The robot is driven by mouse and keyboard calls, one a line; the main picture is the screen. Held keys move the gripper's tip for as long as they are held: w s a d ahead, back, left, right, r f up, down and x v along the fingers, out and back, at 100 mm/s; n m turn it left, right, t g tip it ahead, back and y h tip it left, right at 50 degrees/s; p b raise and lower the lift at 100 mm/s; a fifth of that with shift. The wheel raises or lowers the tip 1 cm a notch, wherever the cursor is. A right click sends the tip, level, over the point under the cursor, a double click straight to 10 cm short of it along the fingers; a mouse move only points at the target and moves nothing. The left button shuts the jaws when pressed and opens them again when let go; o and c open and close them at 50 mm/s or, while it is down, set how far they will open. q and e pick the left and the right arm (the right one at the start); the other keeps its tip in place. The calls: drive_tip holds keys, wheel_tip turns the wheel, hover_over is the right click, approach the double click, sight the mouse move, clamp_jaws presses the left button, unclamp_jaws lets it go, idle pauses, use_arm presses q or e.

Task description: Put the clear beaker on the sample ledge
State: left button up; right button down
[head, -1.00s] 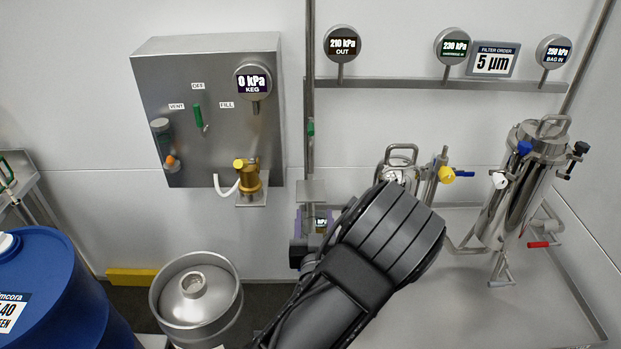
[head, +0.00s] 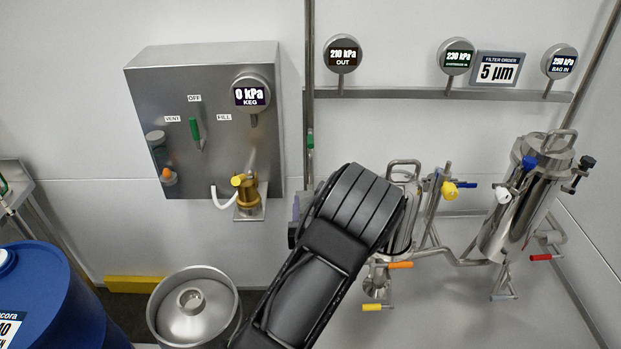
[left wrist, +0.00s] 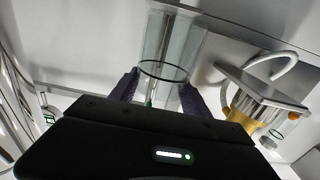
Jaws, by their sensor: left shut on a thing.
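My left gripper (head: 298,212) shows as purple fingers behind my dark arm, in the middle of the head view. In the left wrist view its fingers (left wrist: 160,92) are shut on a clear beaker (left wrist: 172,45), a see-through cylinder with a dark ring. The arm hides the beaker in the head view. A small metal ledge (head: 250,213) sits on the wall panel below a brass valve (head: 247,188). The gripper is to the right of this ledge, apart from it. A plate that looks like the ledge (left wrist: 262,85) also shows in the left wrist view. My right gripper is out of view.
A steel keg (head: 195,307) stands below the panel. A blue drum (head: 45,290) is at the lower left. Steel filter housings (head: 520,205) with pipes and coloured valve handles stand on the right. A vertical pipe (head: 309,90) runs beside the panel. A white hose (head: 222,200) hangs at the valve.

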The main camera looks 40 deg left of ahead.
use_arm(q)
drive_tip(key=x, duration=0.8)
drive_tip(key=shift+w+a+p, duration=0.15)
drive_tip(key=shift+w+p, duration=0.1)
drive_tip(key=shift+p, duration=0.1)
drive_tip(key=x, duration=0.3)
drive_tip(key=shift+w+a+p, duration=0.1)
drive_tip(key=shift+w+p, duration=0.1)
drive_tip(key=shift+p, duration=0.1)
drive_tip(key=shift+f, duration=0.8)
